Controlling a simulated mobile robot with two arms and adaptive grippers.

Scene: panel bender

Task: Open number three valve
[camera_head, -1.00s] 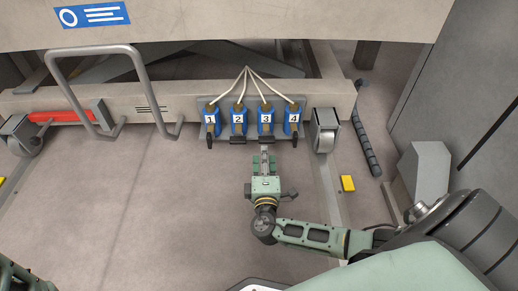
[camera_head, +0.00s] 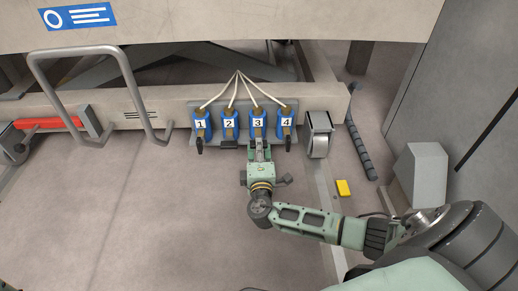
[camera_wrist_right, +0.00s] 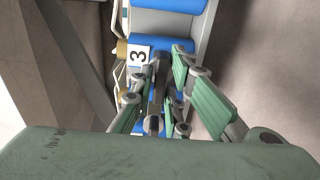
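Valve number three (camera_head: 257,124) is blue with a white "3" label and a brass top, in a row of numbered blue valves on a grey plate. My right gripper (camera_head: 259,151) is just below it in the head view and partly hides its dark handle. In the right wrist view, valve three (camera_wrist_right: 147,45) is at the top middle. My right gripper (camera_wrist_right: 168,88) has its green fingers apart, on either side of the dark handle (camera_wrist_right: 157,85). Whether a finger touches it I cannot tell. My left gripper is out of view.
Valves one (camera_head: 200,125), two (camera_head: 229,124) and four (camera_head: 286,122) flank it closely. Open floor lies left of my arm.

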